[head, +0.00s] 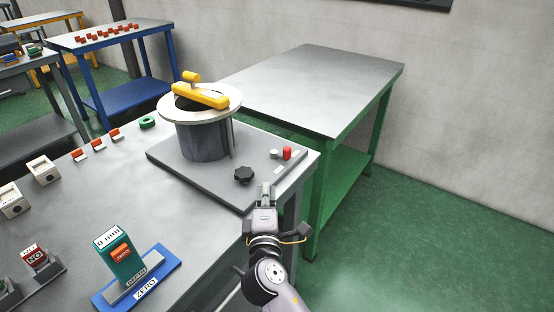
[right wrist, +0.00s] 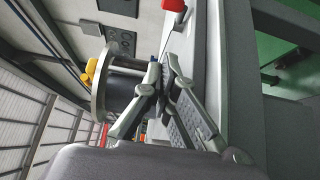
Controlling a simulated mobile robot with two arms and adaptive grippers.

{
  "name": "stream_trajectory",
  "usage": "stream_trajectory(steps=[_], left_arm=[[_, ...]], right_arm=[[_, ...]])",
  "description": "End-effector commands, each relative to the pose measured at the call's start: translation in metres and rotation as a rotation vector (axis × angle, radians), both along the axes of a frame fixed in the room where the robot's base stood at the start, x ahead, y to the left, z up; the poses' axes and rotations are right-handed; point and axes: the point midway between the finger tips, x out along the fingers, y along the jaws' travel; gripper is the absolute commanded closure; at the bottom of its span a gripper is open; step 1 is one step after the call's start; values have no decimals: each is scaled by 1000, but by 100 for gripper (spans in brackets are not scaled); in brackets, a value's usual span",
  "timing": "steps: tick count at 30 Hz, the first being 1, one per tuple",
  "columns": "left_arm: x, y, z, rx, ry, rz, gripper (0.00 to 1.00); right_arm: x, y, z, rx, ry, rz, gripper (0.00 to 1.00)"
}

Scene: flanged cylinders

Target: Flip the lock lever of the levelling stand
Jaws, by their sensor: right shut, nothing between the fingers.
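The levelling stand has a flat grey plate (head: 190,168) at the table's right corner. A small upright red piece (head: 287,153), seemingly the lock lever, stands near the plate's right edge, beside a small pale knob (head: 273,154). A red end (right wrist: 174,5) also shows at the top of the right wrist view. My right gripper (head: 266,189) is shut and empty at the plate's front right edge, nearer than the red piece and apart from it. Its fingertips (right wrist: 163,72) meet in the right wrist view. My left gripper is not in view.
A dark flanged cylinder (head: 203,140) with a yellow bar (head: 200,95) across its top stands on the plate. A black star knob (head: 244,175) sits near the plate's front. A green-legged table (head: 320,85) stands behind. A green and blue gauge (head: 120,255) stands front left.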

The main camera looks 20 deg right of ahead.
Motion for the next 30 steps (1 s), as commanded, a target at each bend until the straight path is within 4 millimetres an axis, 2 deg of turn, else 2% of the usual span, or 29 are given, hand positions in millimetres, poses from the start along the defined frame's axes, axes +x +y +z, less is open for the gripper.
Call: stream_trajectory(steps=[5, 9, 15, 21, 30], left_arm=[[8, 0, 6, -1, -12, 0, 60], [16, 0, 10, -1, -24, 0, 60], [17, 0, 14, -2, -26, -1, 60], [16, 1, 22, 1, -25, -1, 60], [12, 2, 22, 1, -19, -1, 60]], right_arm=[[28, -8, 3, -3, -3, -1, 100], [58, -17, 3, -3, -2, -2, 100], [96, -29, 3, -2, -2, -2, 100], [107, -54, 2, -2, -1, -1, 100], [111, -61, 1, 1, -1, 0, 100]])
